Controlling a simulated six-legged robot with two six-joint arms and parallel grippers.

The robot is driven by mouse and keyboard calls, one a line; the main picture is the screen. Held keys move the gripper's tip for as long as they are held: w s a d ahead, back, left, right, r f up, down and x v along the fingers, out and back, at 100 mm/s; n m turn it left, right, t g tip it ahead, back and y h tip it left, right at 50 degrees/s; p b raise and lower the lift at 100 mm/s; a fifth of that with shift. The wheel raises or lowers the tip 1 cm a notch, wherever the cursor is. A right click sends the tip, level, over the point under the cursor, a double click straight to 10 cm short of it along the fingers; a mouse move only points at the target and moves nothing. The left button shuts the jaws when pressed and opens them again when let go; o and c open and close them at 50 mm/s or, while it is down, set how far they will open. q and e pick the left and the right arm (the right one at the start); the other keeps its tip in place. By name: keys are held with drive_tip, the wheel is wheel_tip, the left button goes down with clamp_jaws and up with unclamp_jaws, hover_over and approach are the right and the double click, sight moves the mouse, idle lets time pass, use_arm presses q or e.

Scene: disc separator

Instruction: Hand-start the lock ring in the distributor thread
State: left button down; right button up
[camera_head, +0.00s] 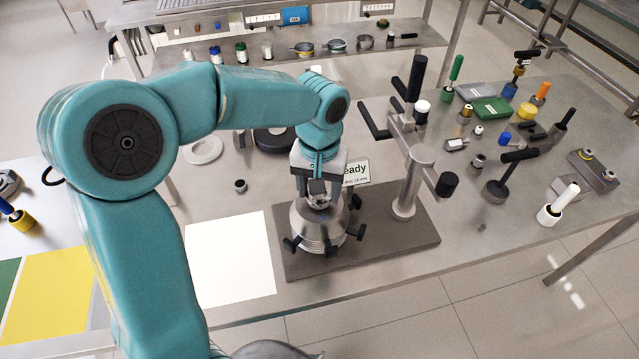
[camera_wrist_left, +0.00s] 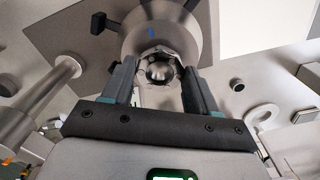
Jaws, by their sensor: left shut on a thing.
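The metal separator bowl (camera_head: 318,232), a cone-shaped body with black knobs around it, stands on a dark base plate (camera_head: 385,245). My left gripper (camera_head: 317,197) points down at its top. In the left wrist view my left gripper (camera_wrist_left: 160,78) is shut on a small metal ring, the lock ring (camera_wrist_left: 167,53), at the bowl's narrow top. A shiny rounded metal piece (camera_wrist_left: 159,71), perhaps the distributor top, shows between the fingers. I cannot tell whether any thread is engaged. My right gripper is not in view.
A metal post with black handles (camera_head: 408,180) stands close right of the bowl. A white sheet (camera_head: 229,258) lies to the left. A pale ring (camera_head: 203,150) and a dark round part (camera_head: 274,140) lie behind. Several tools crowd the right side.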

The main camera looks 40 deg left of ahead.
use_arm(q)
drive_tip(key=shift+w+r+m, duration=0.1)
drive_tip(key=shift+r+m, duration=0.05)
drive_tip(key=shift+m, duration=0.25)
drive_tip(key=shift+c, duration=1.1)
unclamp_jaws()
drive_tip(key=shift+r, duration=0.4)
wheel_tip(320, 180, up, 20)
drive_tip(key=p, duration=0.4)
drive_tip(key=shift+f+p, duration=0.25)
drive_tip(key=shift+p, duration=0.15)
